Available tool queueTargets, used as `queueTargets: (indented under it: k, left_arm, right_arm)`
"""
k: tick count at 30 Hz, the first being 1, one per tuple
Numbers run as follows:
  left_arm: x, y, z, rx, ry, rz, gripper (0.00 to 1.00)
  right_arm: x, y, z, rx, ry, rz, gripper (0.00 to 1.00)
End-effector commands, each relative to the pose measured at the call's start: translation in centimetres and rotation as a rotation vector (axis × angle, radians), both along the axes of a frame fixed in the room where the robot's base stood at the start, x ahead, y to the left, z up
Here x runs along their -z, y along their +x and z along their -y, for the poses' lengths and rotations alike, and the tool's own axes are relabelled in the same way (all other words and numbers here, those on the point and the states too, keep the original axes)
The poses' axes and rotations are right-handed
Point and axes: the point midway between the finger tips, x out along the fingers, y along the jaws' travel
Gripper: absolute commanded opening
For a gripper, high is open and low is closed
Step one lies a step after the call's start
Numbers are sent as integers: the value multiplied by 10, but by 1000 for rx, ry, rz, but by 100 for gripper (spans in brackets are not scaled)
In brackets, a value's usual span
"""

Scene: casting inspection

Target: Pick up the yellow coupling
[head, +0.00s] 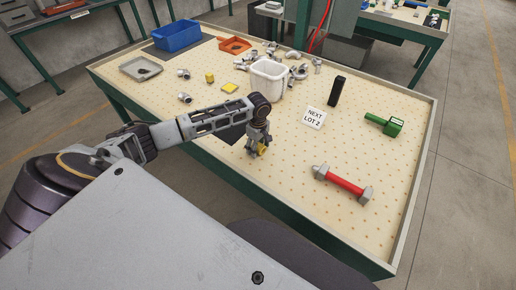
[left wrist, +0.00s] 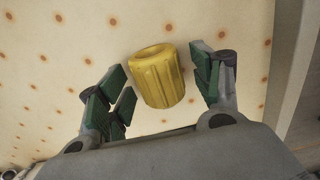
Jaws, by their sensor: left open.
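The yellow coupling (left wrist: 160,78) is a short ribbed cylinder in the left wrist view. It lies over the dotted tabletop between the green-padded fingers of my left gripper (left wrist: 157,82), with a gap on each side. The fingers are open and do not visibly touch it. In the head view my left gripper (head: 257,149) points down low over the table's near side, and a bit of the yellow coupling (head: 262,149) shows at its fingertips, mostly hidden. My right gripper is not in view.
A white bin (head: 267,80) with metal pipe fittings around it stands behind the gripper. A red-handled tool (head: 342,184), a "NEXT LOT 2" card (head: 314,117), a black block (head: 337,91) and a green tool (head: 385,123) lie to the right. Another yellow cylinder (head: 210,77) stands further back.

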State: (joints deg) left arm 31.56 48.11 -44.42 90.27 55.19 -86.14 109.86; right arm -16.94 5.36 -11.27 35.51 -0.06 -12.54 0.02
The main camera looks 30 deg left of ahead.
Motion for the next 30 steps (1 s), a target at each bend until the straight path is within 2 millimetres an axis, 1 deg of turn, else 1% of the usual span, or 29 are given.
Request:
queueTargets:
  k: [10,21,23,30]
  left_arm:
    - [0,0,0,0,0,0,65]
    - [-1,0,0,0,0,0,18]
    - [-1,0,0,0,0,0,11]
    - [-2,0,0,0,0,1,11]
  right_arm:
    - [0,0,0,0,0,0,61]
    - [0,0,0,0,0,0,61]
    - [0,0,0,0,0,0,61]
    - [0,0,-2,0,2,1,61]
